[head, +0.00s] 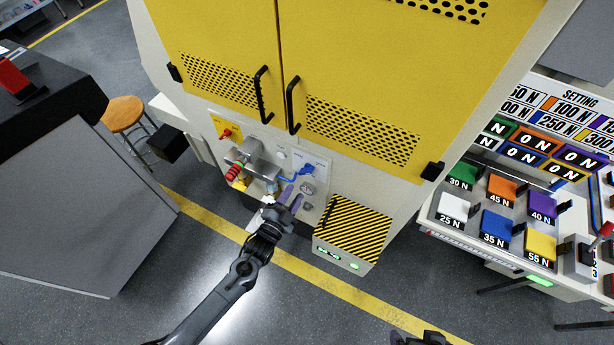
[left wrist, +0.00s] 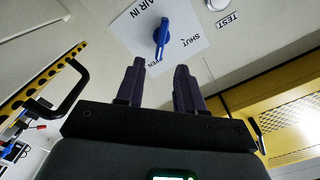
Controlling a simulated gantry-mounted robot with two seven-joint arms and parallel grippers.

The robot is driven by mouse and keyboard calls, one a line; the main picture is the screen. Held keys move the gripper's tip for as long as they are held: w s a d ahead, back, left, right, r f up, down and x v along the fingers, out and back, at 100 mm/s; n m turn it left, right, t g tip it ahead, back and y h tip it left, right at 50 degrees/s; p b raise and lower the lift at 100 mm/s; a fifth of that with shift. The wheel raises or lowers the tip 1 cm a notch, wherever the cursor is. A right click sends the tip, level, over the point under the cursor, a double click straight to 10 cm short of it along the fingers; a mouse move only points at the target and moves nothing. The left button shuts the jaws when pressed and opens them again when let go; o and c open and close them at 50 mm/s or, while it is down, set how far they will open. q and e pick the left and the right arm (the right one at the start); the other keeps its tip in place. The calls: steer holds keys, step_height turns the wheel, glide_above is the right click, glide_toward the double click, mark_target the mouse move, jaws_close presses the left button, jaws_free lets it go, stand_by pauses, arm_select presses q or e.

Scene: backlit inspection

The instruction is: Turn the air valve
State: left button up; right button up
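The air valve is a blue lever handle (head: 298,171) on a white label on the cream machine front; it shows larger in the left wrist view (left wrist: 161,36). The label reads AIR IN, SHUT and a partly covered word ending in "PEN". The handle's narrow end points toward my fingers, near that covered word. My left gripper (head: 292,196) is open, its two purple-grey fingers (left wrist: 161,78) apart with nothing between them. The fingertips are just short of the handle; contact is not visible. A dark part of my right arm shows at the bottom edge; its fingers are not clear.
Left of the valve is a grey fitting with a red-striped knob (head: 235,171). A round white button (left wrist: 217,4) marked TEST is near the valve. A hazard-striped box (head: 352,232) stands right of the gripper. Yellow doors (head: 216,50) with black handles are above.

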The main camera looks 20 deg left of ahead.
mark_target(306, 174)
arm_select(q)
steer(key=w, duration=0.6)
steer(key=w+d+b, duration=0.1)
steer(key=w, duration=0.2)
steer(key=shift+d, duration=0.1)
jaws_close()
